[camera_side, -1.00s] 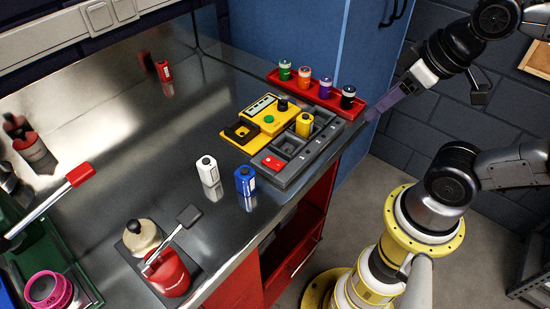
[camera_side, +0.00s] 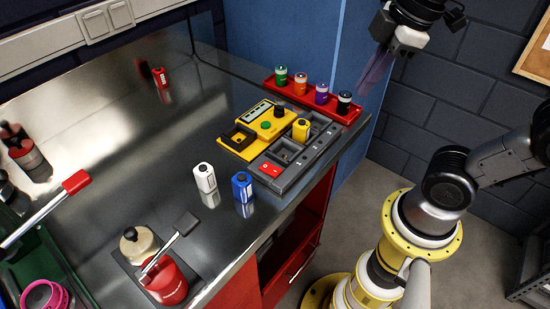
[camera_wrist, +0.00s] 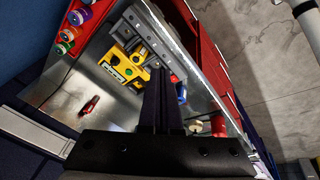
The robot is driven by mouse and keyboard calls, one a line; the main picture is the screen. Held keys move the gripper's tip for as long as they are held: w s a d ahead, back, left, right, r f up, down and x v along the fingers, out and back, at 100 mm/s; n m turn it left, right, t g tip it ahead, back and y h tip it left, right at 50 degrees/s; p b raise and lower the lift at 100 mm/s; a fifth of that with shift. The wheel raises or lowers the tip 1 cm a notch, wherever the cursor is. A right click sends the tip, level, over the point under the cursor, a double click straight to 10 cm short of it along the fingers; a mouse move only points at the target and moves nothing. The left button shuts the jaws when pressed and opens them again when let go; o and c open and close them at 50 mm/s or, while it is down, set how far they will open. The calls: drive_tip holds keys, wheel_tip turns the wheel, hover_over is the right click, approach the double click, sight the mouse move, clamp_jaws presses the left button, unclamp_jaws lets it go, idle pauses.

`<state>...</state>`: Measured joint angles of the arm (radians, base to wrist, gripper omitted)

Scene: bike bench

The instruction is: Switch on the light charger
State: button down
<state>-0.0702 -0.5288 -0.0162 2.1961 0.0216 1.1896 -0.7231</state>
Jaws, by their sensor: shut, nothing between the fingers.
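The grey charger (camera_side: 311,153) lies near the bench's right edge in the side view, with a row of bays. A red switch (camera_side: 271,169) sits at its near end; its on or off position is too small to tell. A yellow battery (camera_side: 301,130) stands in one bay, and other bays look empty. My gripper (camera_side: 373,74) is shut and empty, in the air above and to the right of the charger, beyond the red tray. In the wrist view its dark fingers (camera_wrist: 160,98) point toward the bench and cover part of the charger area.
A yellow device (camera_side: 252,131) with a green button and black knob adjoins the charger. A red tray (camera_side: 293,92) holds several coloured cans behind it. A white battery (camera_side: 204,178) and a blue battery (camera_side: 242,187) stand in front.

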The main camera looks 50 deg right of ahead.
drive_tip(key=w+a+r+n+g, duration=0.2)
drive_tip(key=w+a+n+g, duration=0.1)
drive_tip(key=w+a+n, duration=0.3)
drive_tip(key=n+g, duration=0.2)
drive_tip(key=n, duration=0.1)
hover_over(277, 171)
drive_tip(key=w, duration=0.2)
wheel_tip(277, 171, down, 4)
drive_tip(key=f, duration=0.1)
drive_tip(key=shift+a+r, duration=0.1)
drive_tip(key=shift+r, duration=0.15)
drive_tip(key=f, duration=0.4)
drive_tip(key=s+f, duration=0.1)
drive_tip(key=f, duration=0.9)
drive_tip(key=shift+s, duration=0.35)
drive_tip(key=shift+f, duration=0.15)
